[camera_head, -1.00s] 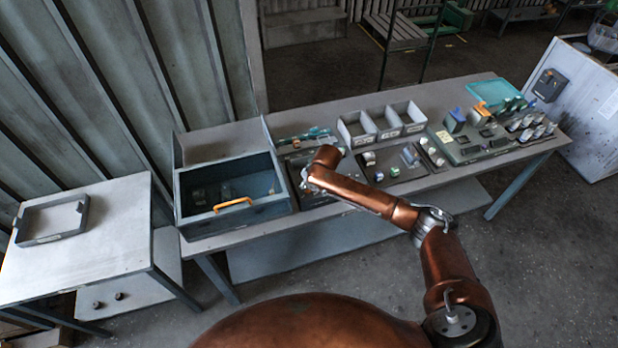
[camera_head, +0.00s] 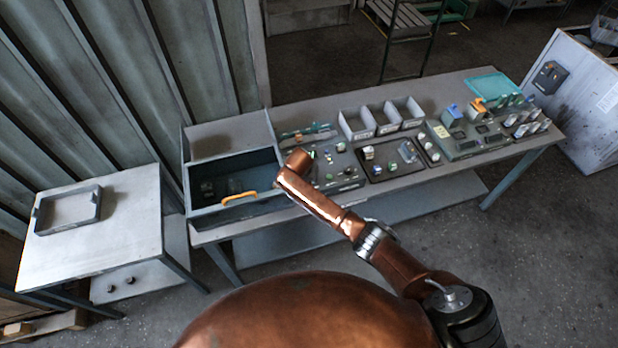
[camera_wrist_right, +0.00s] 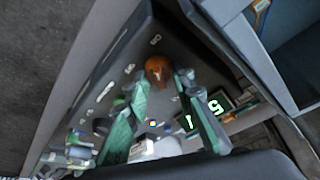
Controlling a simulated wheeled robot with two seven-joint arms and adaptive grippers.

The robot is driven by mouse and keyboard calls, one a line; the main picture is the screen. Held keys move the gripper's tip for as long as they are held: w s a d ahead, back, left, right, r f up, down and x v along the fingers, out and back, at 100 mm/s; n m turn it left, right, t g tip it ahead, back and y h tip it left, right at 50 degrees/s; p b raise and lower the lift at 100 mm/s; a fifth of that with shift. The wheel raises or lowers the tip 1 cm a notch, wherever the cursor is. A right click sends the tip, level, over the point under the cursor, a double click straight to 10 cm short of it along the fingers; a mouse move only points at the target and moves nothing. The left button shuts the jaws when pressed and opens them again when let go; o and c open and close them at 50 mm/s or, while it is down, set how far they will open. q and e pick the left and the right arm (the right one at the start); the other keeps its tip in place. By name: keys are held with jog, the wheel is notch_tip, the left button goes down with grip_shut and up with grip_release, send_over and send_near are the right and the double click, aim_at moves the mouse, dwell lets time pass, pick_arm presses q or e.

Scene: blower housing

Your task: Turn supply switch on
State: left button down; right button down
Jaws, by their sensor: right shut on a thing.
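In the right wrist view an orange-brown round knob (camera_wrist_right: 158,69), likely the supply switch, sits on a dark grey panel (camera_wrist_right: 112,62) with small white markings. Its label is not readable. My right gripper (camera_wrist_right: 163,79) has its green-padded fingertips on either side of the knob and is shut on it. In the head view my copper right arm reaches over the panel (camera_head: 346,176) just right of the open drawer; the arm hides the gripper and knob there. My left gripper is not in view.
Lit green digits (camera_wrist_right: 215,106) show beside the right finger. Open bins (camera_head: 384,130), a parts tray (camera_head: 393,170) and a switch panel (camera_head: 470,147) stand farther right on the bench.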

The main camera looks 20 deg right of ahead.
jog(key=shift+m+h, duration=0.4)
jog(key=shift+m, duration=0.6)
jog(key=shift+w, duration=0.1)
jog(key=c, duration=1.7)
grip_release()
jog(key=shift+o, duration=0.2)
jog(key=shift+a+r, duration=0.1)
jog(key=v, duration=1.1)
jog(key=shift+r, duration=0.45)
